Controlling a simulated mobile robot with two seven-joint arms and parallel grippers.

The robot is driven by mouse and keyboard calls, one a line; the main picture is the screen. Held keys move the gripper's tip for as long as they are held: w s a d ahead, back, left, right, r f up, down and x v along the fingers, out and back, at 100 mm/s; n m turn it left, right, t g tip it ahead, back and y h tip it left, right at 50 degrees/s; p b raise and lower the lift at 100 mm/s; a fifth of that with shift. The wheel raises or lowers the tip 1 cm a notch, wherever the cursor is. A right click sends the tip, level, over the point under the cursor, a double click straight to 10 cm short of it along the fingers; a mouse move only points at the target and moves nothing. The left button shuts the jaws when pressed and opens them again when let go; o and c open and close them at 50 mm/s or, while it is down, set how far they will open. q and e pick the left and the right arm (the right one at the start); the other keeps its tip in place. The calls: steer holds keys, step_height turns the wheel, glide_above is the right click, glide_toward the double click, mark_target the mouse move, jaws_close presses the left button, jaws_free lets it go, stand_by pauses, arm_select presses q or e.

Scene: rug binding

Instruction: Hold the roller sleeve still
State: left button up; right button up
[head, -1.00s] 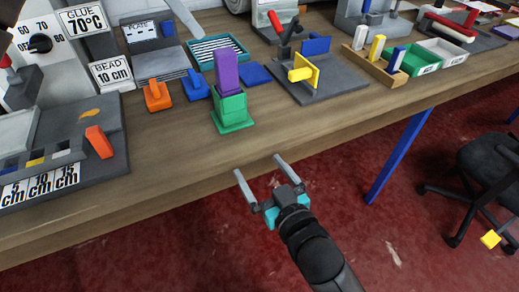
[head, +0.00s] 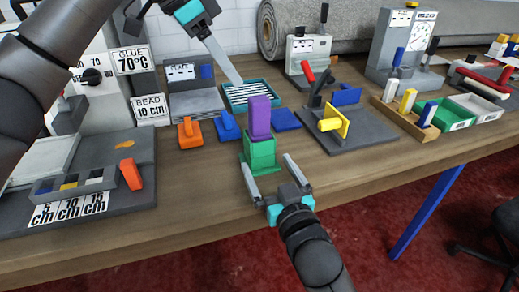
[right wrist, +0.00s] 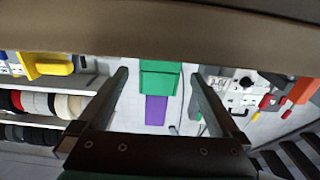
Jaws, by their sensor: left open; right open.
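I cannot tell for sure which part is the roller sleeve. A yellow cylinder with an upright yellow plate (head: 334,122) sits on a grey fixture board. A purple block (head: 260,116) stands upright in a green holder (head: 260,153) near the table's front edge. My right gripper (head: 266,162) is open and empty, its fingers pointing at the green holder from the front. The right wrist view shows the holder (right wrist: 160,75) and purple block (right wrist: 156,110) between the spread fingers. My left gripper (head: 200,50) is open above the back left; one long finger reaches towards the striped teal tray.
The striped teal tray (head: 249,94) lies behind the purple block. Orange (head: 190,133) and blue (head: 228,127) pieces stand left of it. A grey rug roll (head: 350,27) lies along the back.

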mark_target(259, 120)
steer(key=shift+x, duration=3.35)
steer(key=shift+c, duration=0.4)
steer(key=shift+f, duration=0.1)
steer(key=c, duration=1.5)
arm_select(q)
steer(key=shift+o, duration=1.3)
steer(key=shift+d, duration=0.1)
arm_select(e)
jaws_close()
arm_select(q)
steer(key=shift+o, duration=1.1)
steer(key=shift+w+d+y, duration=0.4)
steer(key=shift+d+y, duration=0.1)
steer(key=shift+d, duration=0.05)
steer(key=shift+w+d+g+y, duration=0.15)
steer(key=shift+d+g+y, duration=0.2)
steer(key=shift+d+y, duration=0.4)
steer(key=shift+w+d+g+y, duration=0.15)
steer(key=shift+d+g+y, duration=0.2)
steer(key=shift+d+y, duration=0.35)
steer(key=f, duration=0.4)
steer(key=d+f, duration=0.1)
steer(key=f, duration=0.7)
steer(key=shift+w+d, duration=0.15)
steer(key=shift+w, duration=0.05)
